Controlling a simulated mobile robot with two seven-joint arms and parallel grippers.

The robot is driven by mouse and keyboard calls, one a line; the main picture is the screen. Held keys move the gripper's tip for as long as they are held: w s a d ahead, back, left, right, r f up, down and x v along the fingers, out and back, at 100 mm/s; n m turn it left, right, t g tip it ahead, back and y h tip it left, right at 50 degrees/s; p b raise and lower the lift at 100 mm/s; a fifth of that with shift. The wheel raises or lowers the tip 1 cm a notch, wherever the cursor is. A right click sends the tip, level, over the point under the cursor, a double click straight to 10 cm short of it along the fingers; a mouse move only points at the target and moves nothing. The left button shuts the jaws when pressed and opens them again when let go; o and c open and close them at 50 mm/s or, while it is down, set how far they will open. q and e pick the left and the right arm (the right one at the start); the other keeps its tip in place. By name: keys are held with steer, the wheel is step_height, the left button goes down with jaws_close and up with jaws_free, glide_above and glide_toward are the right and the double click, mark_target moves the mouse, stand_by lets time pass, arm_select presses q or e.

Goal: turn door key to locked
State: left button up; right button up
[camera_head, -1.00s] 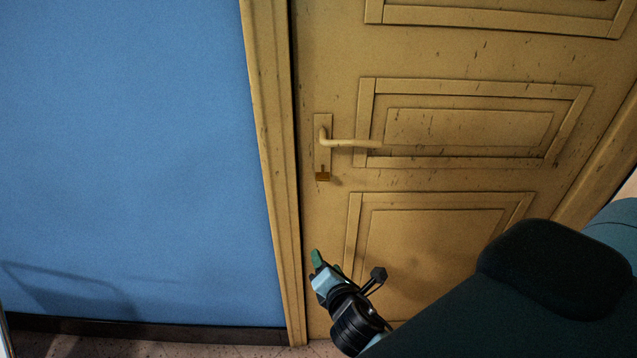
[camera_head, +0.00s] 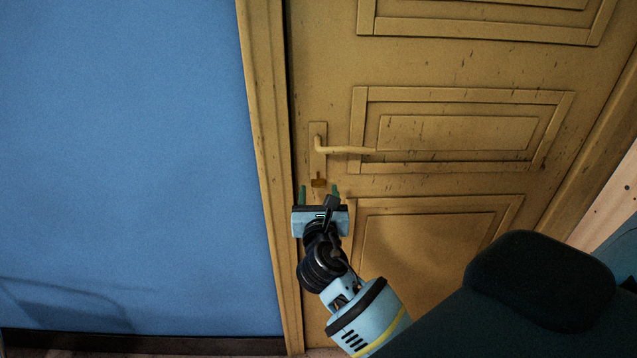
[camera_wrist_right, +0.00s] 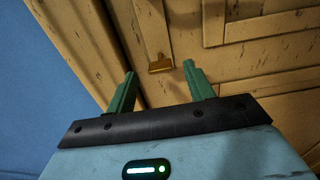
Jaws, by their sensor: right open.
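The brass key (camera_head: 319,182) sits in the lock plate (camera_head: 318,165) below the handle (camera_head: 345,150) of the yellow door (camera_head: 430,185). In the right wrist view the key (camera_wrist_right: 160,65) shows its flat bow, lying crosswise beyond the fingertips. My right gripper (camera_head: 318,190) is open, with its two green fingers apart, one on each side of the key in the picture. In the right wrist view the gap between the fingertips (camera_wrist_right: 158,70) is empty. I cannot tell the exact depth left between fingers and key. My left gripper is not in view.
The door frame (camera_head: 266,170) runs close along the left of the lock, with a blue wall (camera_head: 120,150) beyond it. The handle sticks out just above the key. Raised door panels (camera_head: 455,130) lie to the right.

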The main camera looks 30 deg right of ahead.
mark_target(318, 187)
steer(key=shift+x, duration=2.3)
steer(key=c, duration=1)
